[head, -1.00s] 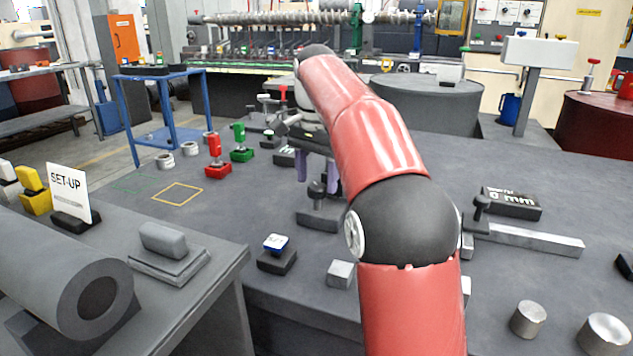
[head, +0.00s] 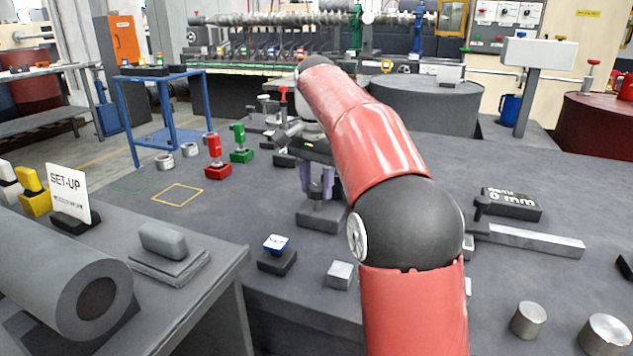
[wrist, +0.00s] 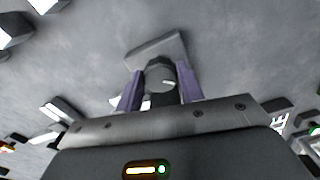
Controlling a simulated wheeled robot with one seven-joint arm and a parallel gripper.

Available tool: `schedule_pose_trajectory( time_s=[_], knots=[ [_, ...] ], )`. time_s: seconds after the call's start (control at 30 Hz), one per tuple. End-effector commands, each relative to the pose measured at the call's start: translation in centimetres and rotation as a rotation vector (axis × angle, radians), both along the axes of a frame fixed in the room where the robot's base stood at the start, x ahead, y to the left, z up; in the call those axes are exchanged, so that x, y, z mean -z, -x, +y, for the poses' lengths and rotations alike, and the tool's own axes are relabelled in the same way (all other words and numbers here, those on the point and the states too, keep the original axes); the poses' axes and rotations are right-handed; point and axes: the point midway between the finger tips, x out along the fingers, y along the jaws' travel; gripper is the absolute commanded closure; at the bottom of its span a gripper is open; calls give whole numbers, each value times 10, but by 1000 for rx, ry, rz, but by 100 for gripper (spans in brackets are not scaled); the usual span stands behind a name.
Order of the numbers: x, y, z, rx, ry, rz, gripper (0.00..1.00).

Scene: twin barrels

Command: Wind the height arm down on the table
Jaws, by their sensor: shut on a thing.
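The height arm appears as a dark upright knob (wrist: 160,80) on a flat grey block (head: 322,219) on the dark table. My gripper (head: 317,186) hangs over that block with its purple fingers pointing down. It is shut on the knob, one finger on each side; the wrist view shows the same grip (wrist: 160,92). The fingers and my wrist hide part of the knob in the head view. No lettering shows on this block.
A second dark knob (head: 481,206) with a long metal bar (head: 535,241) stands at right by a "0 mm" sign (head: 511,203). Red (head: 215,158) and green (head: 240,145) handles stand behind left.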

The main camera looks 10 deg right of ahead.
Motion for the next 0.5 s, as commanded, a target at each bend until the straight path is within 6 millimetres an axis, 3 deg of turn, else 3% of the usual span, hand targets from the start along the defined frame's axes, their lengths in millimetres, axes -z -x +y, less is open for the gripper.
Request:
schedule_pose_trajectory(
  time_s=[0.3, 0.5],
  knots=[
    [0, 0, -1, -308, -1, 0, 85],
    [0, 0, -1, -354, -1, -1, 85]
  ],
)
